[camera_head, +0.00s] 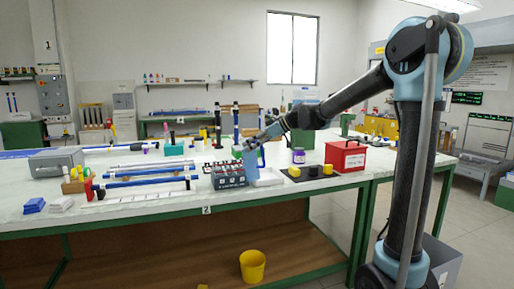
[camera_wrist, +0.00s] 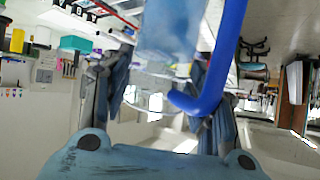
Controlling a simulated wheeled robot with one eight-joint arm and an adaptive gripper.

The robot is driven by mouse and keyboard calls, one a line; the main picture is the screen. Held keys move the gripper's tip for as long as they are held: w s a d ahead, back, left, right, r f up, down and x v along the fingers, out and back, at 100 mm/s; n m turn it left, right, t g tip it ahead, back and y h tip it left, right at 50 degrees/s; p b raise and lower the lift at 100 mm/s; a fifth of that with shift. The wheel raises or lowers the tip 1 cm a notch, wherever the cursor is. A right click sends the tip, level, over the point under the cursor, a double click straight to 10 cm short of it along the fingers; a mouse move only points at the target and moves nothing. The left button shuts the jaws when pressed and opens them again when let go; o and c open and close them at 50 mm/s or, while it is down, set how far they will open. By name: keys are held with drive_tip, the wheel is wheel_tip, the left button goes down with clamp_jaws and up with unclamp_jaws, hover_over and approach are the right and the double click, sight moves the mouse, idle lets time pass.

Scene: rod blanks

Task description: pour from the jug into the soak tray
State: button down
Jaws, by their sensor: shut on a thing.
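The jug (camera_head: 251,161) is a pale blue, see-through vessel at the middle of the bench in the head view. In the wrist view the jug (camera_wrist: 168,35) is close up, with a thick bright blue handle (camera_wrist: 213,75). My gripper (camera_head: 262,137) is at the jug's upper part, and in the wrist view its fingers (camera_wrist: 165,105) stand either side of it, shut on it. The white, shallow soak tray (camera_head: 268,178) lies on the bench just right of and below the jug. The liquid level is not clear, and no stream shows.
A dark grey rack (camera_head: 229,181) with several small items stands close left of the jug. A black mat with yellow pieces (camera_head: 311,172), a purple-labelled jar (camera_head: 298,156) and a red box (camera_head: 345,155) are to the right. Blue rods on supports (camera_head: 145,182) lie left.

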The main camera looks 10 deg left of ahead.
drive_tip(key=shift+w+a+f+m+g+h, duration=0.1)
drive_tip(key=shift+w+a+m+g+h, duration=0.15)
drive_tip(key=shift+a+h, duration=0.3)
drive_tip(key=shift+w+a+f+g+h, duration=0.15)
drive_tip(key=shift+w+a+h, duration=0.25)
drive_tip(key=shift+a, duration=0.3)
drive_tip(key=shift+w+a+r+m+g+h, duration=0.15)
drive_tip(key=shift+w+a+g+h, duration=0.1)
drive_tip(key=shift+a+h, duration=0.35)
drive_tip(key=shift+f, duration=0.15)
